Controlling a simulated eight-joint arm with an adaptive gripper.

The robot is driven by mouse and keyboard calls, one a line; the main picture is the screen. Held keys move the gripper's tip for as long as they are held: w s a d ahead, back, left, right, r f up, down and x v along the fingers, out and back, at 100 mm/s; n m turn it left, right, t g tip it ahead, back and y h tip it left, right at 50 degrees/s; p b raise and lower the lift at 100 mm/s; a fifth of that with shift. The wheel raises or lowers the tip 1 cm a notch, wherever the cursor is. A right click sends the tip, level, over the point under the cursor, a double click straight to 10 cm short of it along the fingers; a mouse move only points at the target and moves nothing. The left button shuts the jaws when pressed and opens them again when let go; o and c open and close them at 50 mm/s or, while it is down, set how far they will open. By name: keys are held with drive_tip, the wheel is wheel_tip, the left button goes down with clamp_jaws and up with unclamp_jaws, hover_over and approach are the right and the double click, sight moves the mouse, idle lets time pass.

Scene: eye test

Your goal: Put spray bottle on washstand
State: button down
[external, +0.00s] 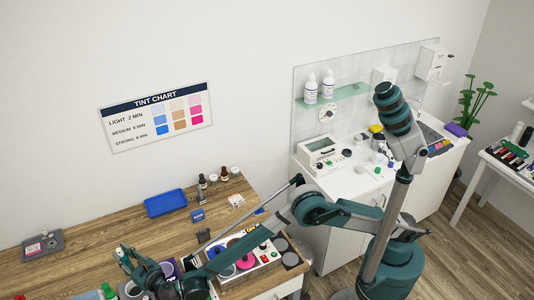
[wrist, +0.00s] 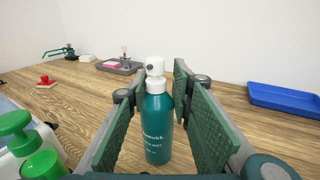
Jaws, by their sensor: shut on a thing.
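The spray bottle (wrist: 157,125) is teal with a white spray head. It is upright between the green pads of my gripper (wrist: 153,92) in the wrist view, and the gripper is shut on it. I cannot tell whether its base touches the wooden table. In the external view my gripper (external: 145,270) is low at the left, over the table; the bottle is not clear there.
The wooden table (external: 98,245) bears a blue tray (external: 165,202), a grey tray (external: 42,244) and small dark bottles (external: 203,182). A green pump bottle (wrist: 42,163) is close at the left in the wrist view. A beige device (external: 322,150) and small items occupy part of the white top.

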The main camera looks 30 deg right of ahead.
drive_tip(key=shift+r+p, duration=1)
drive_tip(key=shift+r, duration=4)
drive_tip(key=w+d+r+y, duration=0.1)
drive_tip(key=w+d+r, duration=0.2)
drive_tip(key=w+d, duration=0.5)
drive_tip(key=w+d+r+n+g, duration=0.1)
drive_tip(key=w+d+r, duration=0.3)
drive_tip(key=d, duration=0.8)
drive_tip(key=w+d+r+y, duration=0.1)
drive_tip(key=w+d+r, duration=0.2)
drive_tip(key=w+d, duration=0.5)
drive_tip(key=s+d, duration=0.3)
drive_tip(key=d, duration=1.4)
drive_tip(key=s+d+n+g+y, duration=0.1)
drive_tip(key=s+d, duration=0.2)
drive_tip(key=d, duration=1.5)
drive_tip(key=shift+s+d+r+n, duration=0.2)
drive_tip(key=shift+s+r+n, duration=0.05)
drive_tip(key=shift+n, duration=0.05)
